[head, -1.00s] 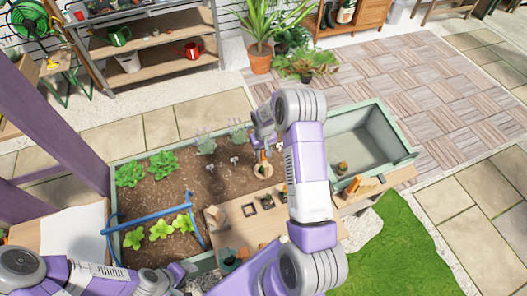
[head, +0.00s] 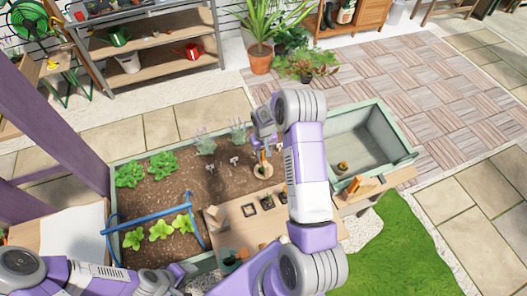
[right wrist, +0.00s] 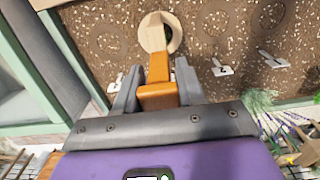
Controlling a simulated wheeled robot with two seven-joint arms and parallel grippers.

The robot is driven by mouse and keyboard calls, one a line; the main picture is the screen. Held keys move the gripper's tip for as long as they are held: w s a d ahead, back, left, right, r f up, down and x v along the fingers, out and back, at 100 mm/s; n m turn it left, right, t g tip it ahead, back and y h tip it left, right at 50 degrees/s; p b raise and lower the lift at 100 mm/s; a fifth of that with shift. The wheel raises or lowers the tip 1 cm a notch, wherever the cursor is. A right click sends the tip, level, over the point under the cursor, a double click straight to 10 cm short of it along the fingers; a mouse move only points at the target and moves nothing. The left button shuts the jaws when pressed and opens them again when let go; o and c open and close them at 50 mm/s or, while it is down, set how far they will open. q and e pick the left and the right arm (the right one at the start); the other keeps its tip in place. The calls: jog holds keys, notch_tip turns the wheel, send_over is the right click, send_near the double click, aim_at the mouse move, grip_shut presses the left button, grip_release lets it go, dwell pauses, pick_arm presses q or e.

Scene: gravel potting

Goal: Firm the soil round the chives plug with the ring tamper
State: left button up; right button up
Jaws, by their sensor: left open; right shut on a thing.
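The ring tamper (right wrist: 143,32) has a pale ring and a wooden handle with an orange grip. My right gripper (right wrist: 157,85) is shut on that grip. In the head view the pale ring (head: 263,171) is at the right end of the soil bed (head: 185,185), below my right gripper (head: 264,146). The ring is at or just above the soil; I cannot tell if it presses. A dark opening with a little green shows beside the handle; the chives plug is mostly hidden there. My left gripper (head: 186,270) is open and empty at the bed's near edge.
Lettuces (head: 131,174) and a blue tubular frame (head: 150,226) are at the bed's left. Small white markers (right wrist: 220,68) stand near the ring. A wooden board (head: 232,238) with small pots lies in front.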

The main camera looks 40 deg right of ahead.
jog(key=shift+s, duration=0.1)
jog(key=shift+r+p, duration=0.55)
jog(key=shift+r, duration=0.3)
jog(key=shift+r+p, duration=2.3)
jog(key=shift+r, duration=1.85)
jog(key=shift+d, duration=0.1)
